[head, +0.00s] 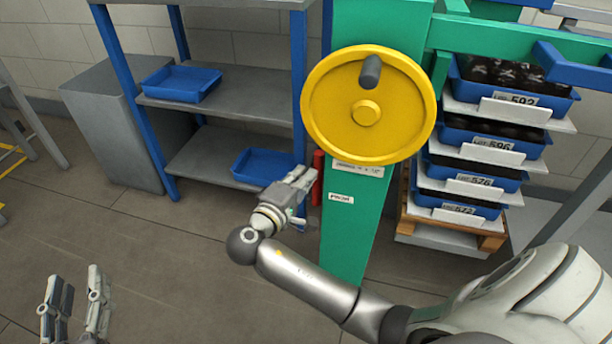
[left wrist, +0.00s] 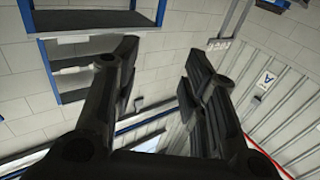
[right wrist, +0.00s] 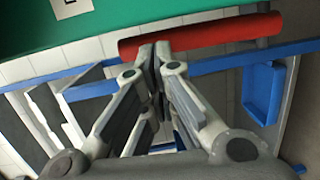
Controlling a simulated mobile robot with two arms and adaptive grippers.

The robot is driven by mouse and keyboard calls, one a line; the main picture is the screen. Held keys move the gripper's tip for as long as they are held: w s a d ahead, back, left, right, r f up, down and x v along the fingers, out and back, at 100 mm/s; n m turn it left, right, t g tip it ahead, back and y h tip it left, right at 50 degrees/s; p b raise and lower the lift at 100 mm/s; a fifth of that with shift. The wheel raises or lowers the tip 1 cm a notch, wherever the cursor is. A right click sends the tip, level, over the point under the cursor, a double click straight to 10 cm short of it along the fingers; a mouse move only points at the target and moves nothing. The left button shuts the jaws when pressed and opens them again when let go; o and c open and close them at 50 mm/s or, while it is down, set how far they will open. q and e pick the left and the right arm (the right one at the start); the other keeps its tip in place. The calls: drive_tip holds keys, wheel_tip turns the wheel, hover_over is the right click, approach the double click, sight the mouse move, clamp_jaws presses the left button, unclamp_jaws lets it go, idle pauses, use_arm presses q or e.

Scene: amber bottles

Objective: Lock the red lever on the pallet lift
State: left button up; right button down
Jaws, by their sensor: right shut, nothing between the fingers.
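The red lever (head: 318,178) is on the left side of the green column (head: 345,230) of the pallet lift, below the yellow handwheel (head: 368,105). It also shows as a red bar in the right wrist view (right wrist: 205,36), in front of my fingertips. My right gripper (head: 303,178) is shut and empty, with its fingertips at or very close to the lever; I cannot tell if they touch. It also shows in the right wrist view (right wrist: 155,52). My left gripper (head: 75,295) is open and empty at the lower left, away from the lift.
A shelf with blue posts (head: 220,85) holds two blue trays (head: 181,83) (head: 262,167) behind my right gripper. Stacked blue crates of bottles (head: 495,140) stand on a wooden pallet (head: 490,238) to the right of the column. The floor at left is mostly clear.

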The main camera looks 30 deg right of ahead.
use_arm(q)
drive_tip(key=shift+d+r+t, duration=0.1)
drive_tip(key=shift+r+t, duration=0.5)
drive_tip(key=shift+r, duration=0.25)
use_arm(e)
drive_tip(key=shift+w+d, duration=0.35)
drive_tip(key=shift+d, duration=0.2)
use_arm(q)
drive_tip(key=s+a+f+g+y+p, duration=0.1)
drive_tip(key=s+a+f+g+p, duration=0.1)
drive_tip(key=f+g, duration=0.3)
drive_tip(key=s+a+f+g+y+p, duration=0.1)
drive_tip(key=s+f+g, duration=0.2)
drive_tip(key=f, duration=0.5)
drive_tip(key=s+a+f+g+y+p, duration=0.1)
drive_tip(key=s+a+f+g+p, duration=0.1)
drive_tip(key=s+g, duration=0.2)
drive_tip(key=s+a+f+g+y+p, duration=0.1)
drive_tip(key=s+a+f+g+p, duration=0.1)
drive_tip(key=s, duration=0.5)
drive_tip(key=shift+s+f+n+g+p, duration=0.4)
drive_tip(key=shift+f+g+p, duration=0.15)
drive_tip(key=shift+g, duration=0.35)
use_arm(e)
drive_tip(key=w+d+g+y, duration=0.1)
drive_tip(key=w+d+y, duration=0.1)
drive_tip(key=shift+d+r+n+g+y, duration=0.1)
drive_tip(key=shift+d+n+g+y, duration=0.05)
drive_tip(key=shift+n+g+y, duration=0.2)
